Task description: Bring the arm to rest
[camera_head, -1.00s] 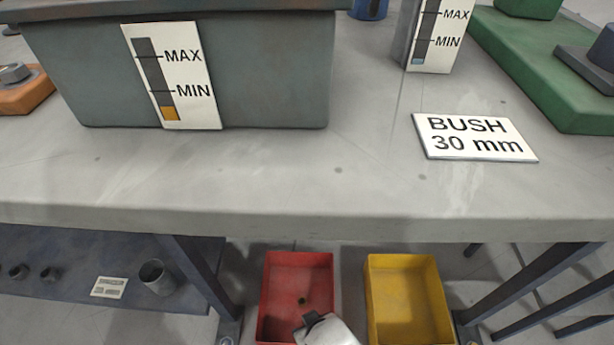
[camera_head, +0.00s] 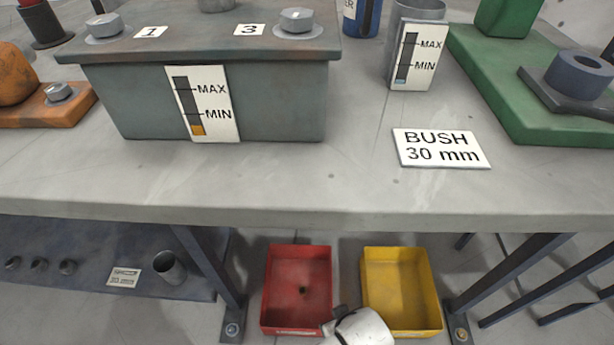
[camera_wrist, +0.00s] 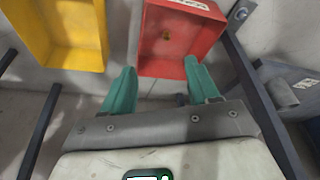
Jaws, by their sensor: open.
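My gripper (camera_wrist: 158,88) shows in the wrist view with its two green fingers apart and nothing between them. It hangs low, below the tabletop, and points toward the red bin (camera_wrist: 178,40). In the head view a white part of my arm (camera_head: 360,328) shows at the bottom edge, in front of the red bin (camera_head: 299,285) and the yellow bin (camera_head: 398,290). The gripper fingers are not visible in the head view. The red bin holds one small dark item.
The grey table (camera_head: 330,205) stands above the bins, with dark legs (camera_head: 208,265) beside them. A grey gearbox (camera_head: 285,105), a BUSH 30 mm plate (camera_head: 441,148) and a green base (camera_head: 510,95) sit on top. A low shelf (camera_head: 85,265) at left carries several cylinders.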

